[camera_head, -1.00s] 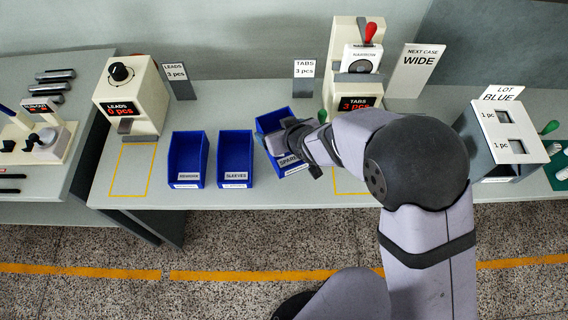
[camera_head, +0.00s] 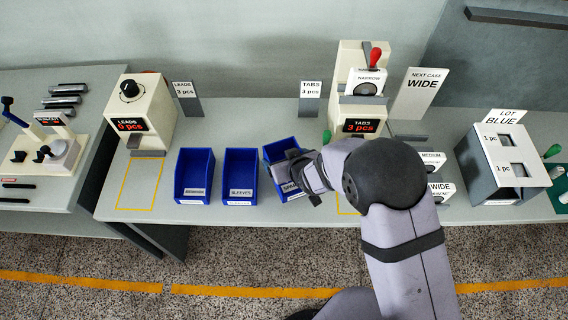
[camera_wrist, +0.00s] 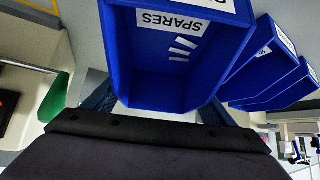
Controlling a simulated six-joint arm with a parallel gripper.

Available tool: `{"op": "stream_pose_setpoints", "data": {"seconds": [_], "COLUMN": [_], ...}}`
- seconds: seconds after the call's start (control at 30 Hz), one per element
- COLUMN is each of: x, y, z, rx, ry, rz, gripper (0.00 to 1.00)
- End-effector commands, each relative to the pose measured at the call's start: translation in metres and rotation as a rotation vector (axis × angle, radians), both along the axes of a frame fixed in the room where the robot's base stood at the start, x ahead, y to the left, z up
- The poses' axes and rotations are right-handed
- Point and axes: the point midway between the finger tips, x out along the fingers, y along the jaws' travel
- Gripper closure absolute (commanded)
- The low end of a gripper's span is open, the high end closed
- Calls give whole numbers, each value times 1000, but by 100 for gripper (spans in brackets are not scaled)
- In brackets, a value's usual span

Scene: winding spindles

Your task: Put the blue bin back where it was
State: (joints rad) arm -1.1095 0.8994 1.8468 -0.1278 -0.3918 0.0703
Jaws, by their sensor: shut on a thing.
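The blue bin labelled SPARES (camera_head: 280,149) is at the right end of a row of blue bins, turned slightly against the others. My gripper (camera_head: 300,174) is shut on it from the right and front, and my arm covers part of it. In the wrist view the same bin (camera_wrist: 165,75) fills the middle between my fingers (camera_wrist: 160,108), with several pale strips inside. Whether its base touches the table is hidden.
A SLEEVES bin (camera_head: 240,170) stands close on the left, and another blue bin (camera_head: 194,170) beyond it. The TABS machine (camera_head: 357,110) is behind, to the right. A yellow outlined area (camera_head: 139,184) on the left is empty. The table's front edge is near.

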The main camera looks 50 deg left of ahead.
Motion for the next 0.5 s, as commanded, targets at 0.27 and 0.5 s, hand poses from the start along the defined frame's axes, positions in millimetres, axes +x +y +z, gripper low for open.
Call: {"op": "stream_pose_setpoints", "data": {"seconds": [0.27,0.5], "x": [0,0], "y": [-1,0], "z": [-17,-38], "rx": [-2,0], "ry": [1,0], "rz": [0,0], "gripper": [49,49]}}
